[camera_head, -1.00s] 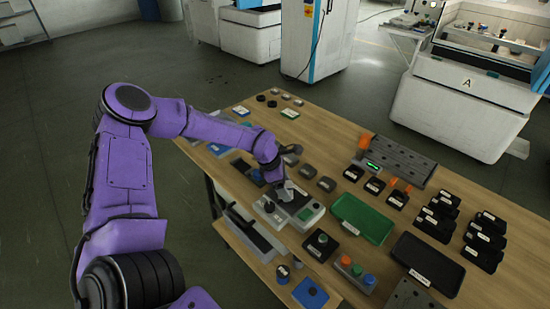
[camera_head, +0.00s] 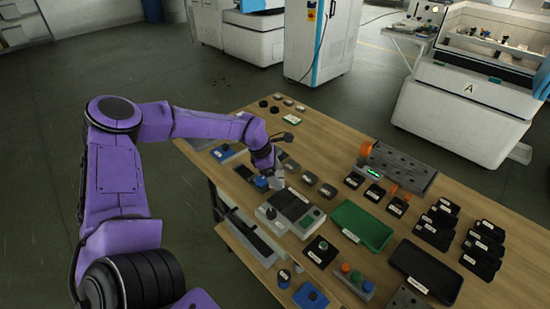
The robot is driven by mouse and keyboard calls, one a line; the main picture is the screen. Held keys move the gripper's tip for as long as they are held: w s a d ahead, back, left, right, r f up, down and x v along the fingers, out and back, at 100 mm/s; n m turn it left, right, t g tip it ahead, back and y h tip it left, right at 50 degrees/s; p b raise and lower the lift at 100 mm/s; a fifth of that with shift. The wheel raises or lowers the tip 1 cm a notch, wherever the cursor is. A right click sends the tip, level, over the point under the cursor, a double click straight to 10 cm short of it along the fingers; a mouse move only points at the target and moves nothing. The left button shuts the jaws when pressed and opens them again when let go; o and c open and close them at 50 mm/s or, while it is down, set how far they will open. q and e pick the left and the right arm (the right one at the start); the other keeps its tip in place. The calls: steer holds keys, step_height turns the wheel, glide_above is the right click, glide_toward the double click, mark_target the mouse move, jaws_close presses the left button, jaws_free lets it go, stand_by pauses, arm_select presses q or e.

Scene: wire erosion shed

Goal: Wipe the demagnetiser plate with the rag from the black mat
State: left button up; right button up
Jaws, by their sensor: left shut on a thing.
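The demagnetiser (camera_head: 276,222) is a pale grey box with a dark top plate (camera_head: 291,205), near the left front of the wooden table. My left gripper (camera_head: 276,181) is at the far edge of this plate, pointing down. It is shut on a small pale grey piece, which looks like the rag (camera_head: 278,185); its shape is mostly hidden and I cannot tell whether it touches the plate. A dark mat (camera_head: 242,170) lies to the left of the gripper, partly hidden by my arm. My right gripper is out of view.
A green tray (camera_head: 362,223) and a black tray (camera_head: 427,268) lie to the right. A blue piece (camera_head: 261,182) sits close to the gripper. Several black holders fill the right side.

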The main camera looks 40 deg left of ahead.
arm_select(q)
steer(key=shift+r+p, duration=0.7)
steer(key=shift+r, duration=0.8)
